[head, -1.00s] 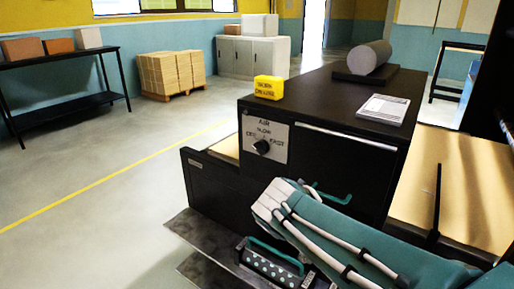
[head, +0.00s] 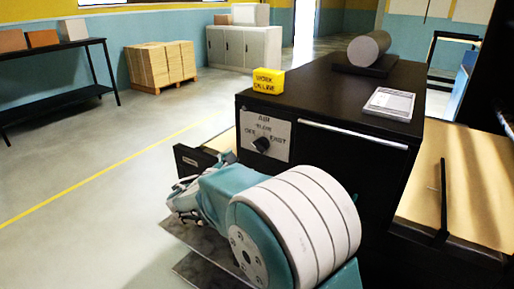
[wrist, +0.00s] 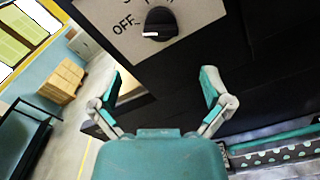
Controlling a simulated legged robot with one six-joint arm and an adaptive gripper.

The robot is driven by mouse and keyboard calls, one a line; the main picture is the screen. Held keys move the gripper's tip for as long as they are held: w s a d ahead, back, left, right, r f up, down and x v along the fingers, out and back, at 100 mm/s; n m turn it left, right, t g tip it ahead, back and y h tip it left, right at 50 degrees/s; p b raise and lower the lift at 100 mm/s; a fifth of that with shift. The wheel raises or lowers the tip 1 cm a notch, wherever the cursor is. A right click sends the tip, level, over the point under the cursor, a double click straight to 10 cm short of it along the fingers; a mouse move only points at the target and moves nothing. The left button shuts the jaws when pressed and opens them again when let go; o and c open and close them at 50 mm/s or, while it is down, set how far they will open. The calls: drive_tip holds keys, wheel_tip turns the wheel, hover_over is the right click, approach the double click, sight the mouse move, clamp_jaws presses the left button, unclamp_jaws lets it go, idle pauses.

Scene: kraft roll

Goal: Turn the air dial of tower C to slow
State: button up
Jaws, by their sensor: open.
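The air dial (head: 261,143) is a black knob on a white plate (head: 277,131) on the front of a black cabinet (head: 330,115). The plate reads AIR, with OFF at left and FAST at right. In the wrist view the dial (wrist: 160,24) shows at the top, its white mark pointing left towards OFF. My gripper (wrist: 163,78) is open and empty, its two fingertips apart below the dial and not touching it. In the head view my gripper (head: 185,198) is left of and below the dial, partly hidden by my arm. No tower C label is readable.
A yellow sign block (head: 268,81), a notepad (head: 390,104) and a grey roll (head: 369,48) sit on the cabinet top. A light bar handle (head: 352,135) runs right of the dial plate. The floor to the left is clear up to the dark shelf (head: 60,95).

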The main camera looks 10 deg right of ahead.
sight(257, 149)
drive_tip(key=x, duration=0.9)
drive_tip(key=c, duration=1.2)
